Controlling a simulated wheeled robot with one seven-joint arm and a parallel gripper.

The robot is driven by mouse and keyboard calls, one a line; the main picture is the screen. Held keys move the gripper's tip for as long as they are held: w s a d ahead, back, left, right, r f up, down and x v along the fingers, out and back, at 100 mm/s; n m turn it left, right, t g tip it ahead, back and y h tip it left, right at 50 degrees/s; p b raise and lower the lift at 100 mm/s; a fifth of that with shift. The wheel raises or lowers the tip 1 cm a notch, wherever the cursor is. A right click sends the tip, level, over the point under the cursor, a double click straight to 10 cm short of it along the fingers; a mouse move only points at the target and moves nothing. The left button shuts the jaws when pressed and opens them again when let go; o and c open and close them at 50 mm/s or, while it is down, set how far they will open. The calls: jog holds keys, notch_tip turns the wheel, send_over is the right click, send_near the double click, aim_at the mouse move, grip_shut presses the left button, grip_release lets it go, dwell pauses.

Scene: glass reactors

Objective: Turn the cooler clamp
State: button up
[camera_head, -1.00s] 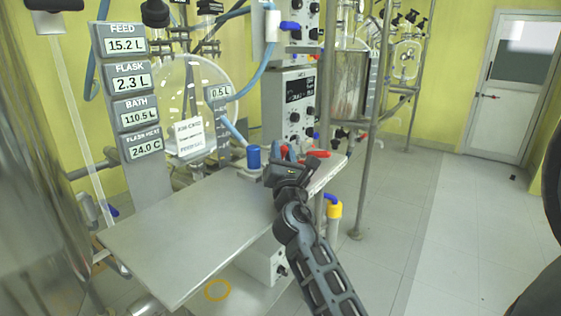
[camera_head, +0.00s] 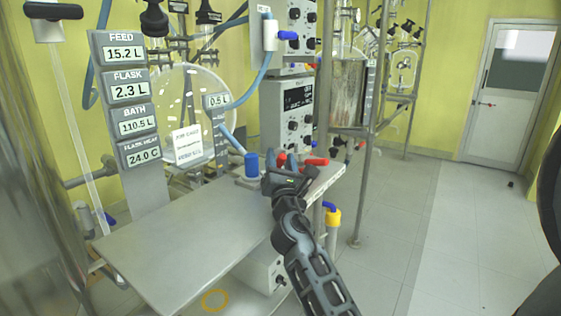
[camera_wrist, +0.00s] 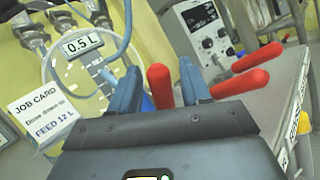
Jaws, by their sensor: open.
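Red-handled levers stand at the far right end of the metal table; I cannot tell which one belongs to the cooler clamp. In the wrist view, one red handle (camera_wrist: 160,86) stands upright between the two blue fingers of my gripper (camera_wrist: 160,74). The fingers are apart, and I see no clear contact with the handle. Two more red handles (camera_wrist: 257,56) point right, just beyond the right finger. In the head view, my gripper (camera_head: 277,163) is over the table's far right edge, beside a red lever (camera_head: 315,161). The clamp body below is hidden by my gripper.
The metal table (camera_head: 180,240) is mostly bare. A blue-capped post (camera_head: 252,165) stands just left of my gripper. Behind are a control box (camera_head: 293,112), a round glass flask (camera_head: 190,95) and a display column (camera_head: 122,53). A steel pole (camera_head: 366,150) stands right; open floor lies beyond.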

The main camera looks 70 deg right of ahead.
jog(key=b+v, duration=0.1)
jog(key=v, duration=0.6)
jog(key=shift+s+a+f+b, duration=0.15)
jog(key=shift+a+b, duration=0.2)
jog(key=shift+b, duration=0.05)
jog(key=shift+c, duration=0.3)
